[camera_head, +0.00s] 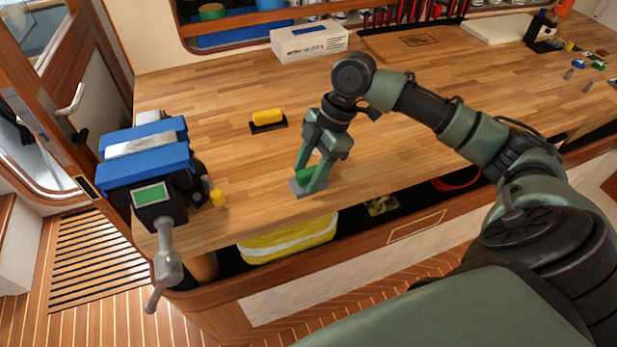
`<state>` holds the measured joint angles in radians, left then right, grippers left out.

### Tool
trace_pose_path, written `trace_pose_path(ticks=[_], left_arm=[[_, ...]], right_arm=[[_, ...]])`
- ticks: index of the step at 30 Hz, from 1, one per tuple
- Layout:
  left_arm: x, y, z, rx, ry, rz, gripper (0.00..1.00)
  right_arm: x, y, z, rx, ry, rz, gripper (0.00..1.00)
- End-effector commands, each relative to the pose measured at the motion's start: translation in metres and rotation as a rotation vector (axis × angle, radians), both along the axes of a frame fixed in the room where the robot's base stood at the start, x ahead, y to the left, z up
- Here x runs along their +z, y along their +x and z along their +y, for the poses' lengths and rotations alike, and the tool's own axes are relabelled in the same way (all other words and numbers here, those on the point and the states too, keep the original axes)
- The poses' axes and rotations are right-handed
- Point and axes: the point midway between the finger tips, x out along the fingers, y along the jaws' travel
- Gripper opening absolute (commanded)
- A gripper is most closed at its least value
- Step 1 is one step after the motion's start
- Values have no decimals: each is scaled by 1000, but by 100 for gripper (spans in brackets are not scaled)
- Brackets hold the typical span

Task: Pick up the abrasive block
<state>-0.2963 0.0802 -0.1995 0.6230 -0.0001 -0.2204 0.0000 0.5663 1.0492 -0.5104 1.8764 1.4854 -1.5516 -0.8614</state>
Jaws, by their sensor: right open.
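A block with a grey base and a green top (306,176) lies on the wooden workbench near its front edge; it looks like the abrasive block. My right gripper (309,185) points down over it, with its fingers apart and one on either side of the green top. The fingers hide part of the block, and I cannot tell whether they touch it. A similar block with a black base and a yellow top (267,117) lies farther back and to the left. My left gripper is not in view.
A blue vise (145,165) stands at the bench's left end, with a small yellow object (217,197) beside it. A white box (309,41) stands at the back. Small tools lie at the far right. The bench's middle is mostly clear. A yellow-and-white bundle (287,240) sits below the front edge.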

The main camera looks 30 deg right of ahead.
Motion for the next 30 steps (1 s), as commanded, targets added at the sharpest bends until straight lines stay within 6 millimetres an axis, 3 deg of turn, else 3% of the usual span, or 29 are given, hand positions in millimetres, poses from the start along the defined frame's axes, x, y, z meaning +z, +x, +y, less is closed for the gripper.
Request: trace_pose_path(ticks=[4, 9, 22, 26, 30], left_arm=[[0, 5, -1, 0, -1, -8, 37], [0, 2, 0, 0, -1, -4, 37], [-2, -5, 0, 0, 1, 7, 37], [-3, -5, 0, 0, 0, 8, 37], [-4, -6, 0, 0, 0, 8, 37]], right_arm=[[0, 0, 0, 0, 0, 0, 46], [0, 0, 0, -1, 0, 0, 0], [12, 1, 0, -1, 0, -2, 0], [32, 1, 0, 0, -1, -4, 0], [68, 2, 0, 0, 1, -10, 0]])
